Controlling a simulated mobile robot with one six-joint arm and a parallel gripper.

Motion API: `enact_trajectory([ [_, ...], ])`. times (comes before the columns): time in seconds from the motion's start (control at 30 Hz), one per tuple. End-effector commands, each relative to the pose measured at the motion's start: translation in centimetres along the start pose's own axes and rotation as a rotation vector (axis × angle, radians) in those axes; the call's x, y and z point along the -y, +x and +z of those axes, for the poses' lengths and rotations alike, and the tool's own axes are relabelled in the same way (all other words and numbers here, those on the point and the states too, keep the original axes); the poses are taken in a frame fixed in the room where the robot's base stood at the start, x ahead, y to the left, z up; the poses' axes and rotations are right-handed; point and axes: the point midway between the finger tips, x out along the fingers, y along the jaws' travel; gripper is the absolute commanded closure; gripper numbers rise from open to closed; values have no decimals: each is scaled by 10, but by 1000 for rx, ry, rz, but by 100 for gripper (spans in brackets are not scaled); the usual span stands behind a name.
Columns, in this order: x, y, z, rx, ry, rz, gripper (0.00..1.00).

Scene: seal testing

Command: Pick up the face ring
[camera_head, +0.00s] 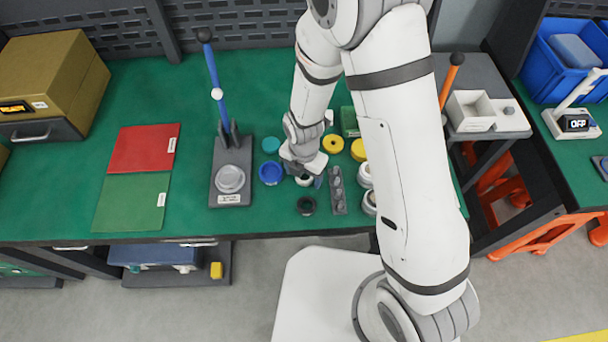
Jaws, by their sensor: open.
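My gripper (304,177) is at the front middle of the green workbench, pointing down, with its fingers apart. A small pale ring (304,181) with a dark centre sits between or just below the fingers, partly hidden by them. I cannot tell whether they touch it. A black ring (306,205) lies just in front of the gripper. A yellow ring (333,144) lies behind to the right. No label shows which is the face ring.
A grey strip with several knobs (338,190) stands close right of the gripper. White round parts (369,204) are partly behind my arm. A lever press (230,178) with a blue handle stands left. Red (142,149) and green (131,203) mats lie farther left.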

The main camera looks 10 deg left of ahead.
Motion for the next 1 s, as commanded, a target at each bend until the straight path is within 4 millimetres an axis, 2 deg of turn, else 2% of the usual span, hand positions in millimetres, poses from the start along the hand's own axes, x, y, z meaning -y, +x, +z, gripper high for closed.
enact_trajectory([
  [0.07,0,0,0,0,0,0,33],
  [0.5,0,0,0,0,-1,0,68],
  [0.77,-1,-2,0,0,-1,0,69],
  [1.0,-1,-18,0,2,-2,3,69],
])
